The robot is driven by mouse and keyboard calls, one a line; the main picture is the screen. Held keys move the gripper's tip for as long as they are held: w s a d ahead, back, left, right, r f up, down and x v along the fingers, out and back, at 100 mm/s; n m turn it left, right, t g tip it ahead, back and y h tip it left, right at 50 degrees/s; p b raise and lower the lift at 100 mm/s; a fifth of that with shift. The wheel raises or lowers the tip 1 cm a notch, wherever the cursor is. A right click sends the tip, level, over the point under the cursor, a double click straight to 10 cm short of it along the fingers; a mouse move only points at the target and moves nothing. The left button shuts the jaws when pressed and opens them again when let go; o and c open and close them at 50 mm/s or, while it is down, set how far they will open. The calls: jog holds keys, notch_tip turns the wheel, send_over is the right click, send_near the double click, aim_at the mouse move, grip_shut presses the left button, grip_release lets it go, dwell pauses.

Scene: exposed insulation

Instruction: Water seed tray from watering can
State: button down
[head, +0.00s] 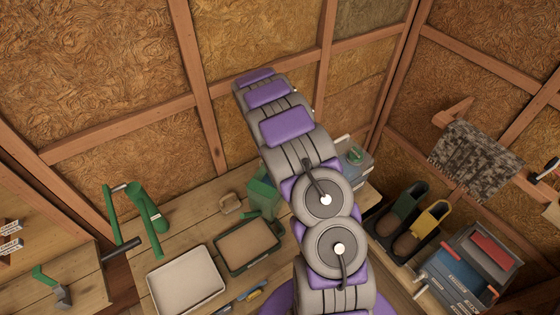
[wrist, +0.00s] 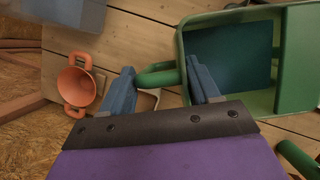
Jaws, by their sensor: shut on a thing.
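The green watering can (head: 262,196) is on or just above the wooden bench, left of my arm in the head view. In the wrist view its open top and body (wrist: 291,70) fill the upper right. My gripper (wrist: 163,82) has its two blue fingers on either side of the can's green handle (wrist: 158,77) and is shut on it. In the head view my arm hides the gripper. The seed tray, a dark green tray (head: 255,263) with brown soil, lies flat on the bench in front of the can. I cannot tell whether the can touches the bench.
A white tray (head: 188,283) lies left of the seed tray. A green clamp-like tool (head: 147,207) stands farther left. An orange two-handled pot (wrist: 80,86) is left of the gripper in the wrist view. Boots (head: 428,224) and a blue toolbox (head: 462,278) are at right.

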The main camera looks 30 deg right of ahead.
notch_tip(320, 180, down, 2)
jog(key=shift+f, duration=0.2)
jog(key=shift+a+r+m+t+h+b, duration=0.15)
jog(key=shift+r+t+h+b, duration=0.3)
jog(key=shift+r, duration=0.85)
jog(key=shift+a+r+m+t+h+b, duration=0.1)
jog(key=shift+r+m+h+b, duration=0.1)
jog(key=shift+r+h, duration=0.75)
jog(key=shift+d+r+y, duration=0.1)
jog(key=shift+r+y, duration=0.2)
jog(key=shift+r, duration=0.05)
